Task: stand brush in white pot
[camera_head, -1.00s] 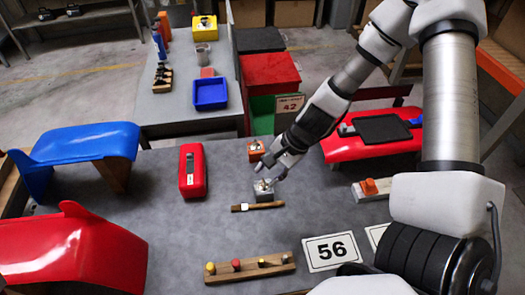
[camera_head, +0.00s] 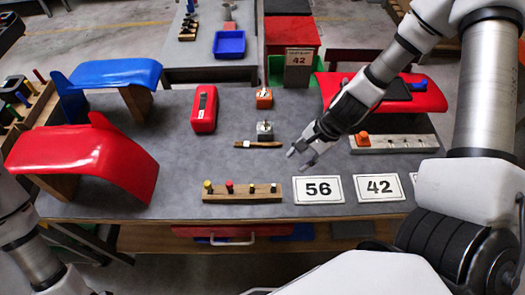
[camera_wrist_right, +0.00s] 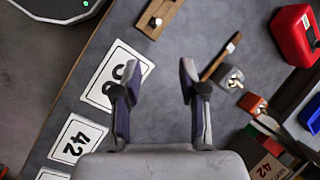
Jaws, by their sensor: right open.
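The brush (camera_head: 258,144) lies flat on the grey table, a thin brown stick; it also shows in the right wrist view (camera_wrist_right: 220,57). Just behind it stands a small pale grey, box-like holder (camera_head: 264,131) with small bits on top, also in the wrist view (camera_wrist_right: 231,78). I cannot tell whether this is the white pot; no other clearly white pot shows. My right gripper (camera_head: 300,158) is open and empty, to the right of the brush and apart from it. Its two fingers show spread in the wrist view (camera_wrist_right: 160,68). My left gripper is out of view.
A wooden peg strip (camera_head: 243,193) and number cards (camera_head: 318,189) lie at the front. An orange block (camera_head: 264,98) and red case (camera_head: 204,108) stand behind. Red and blue curved panels (camera_head: 84,163) fill the left. Bare table lies between brush and peg strip.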

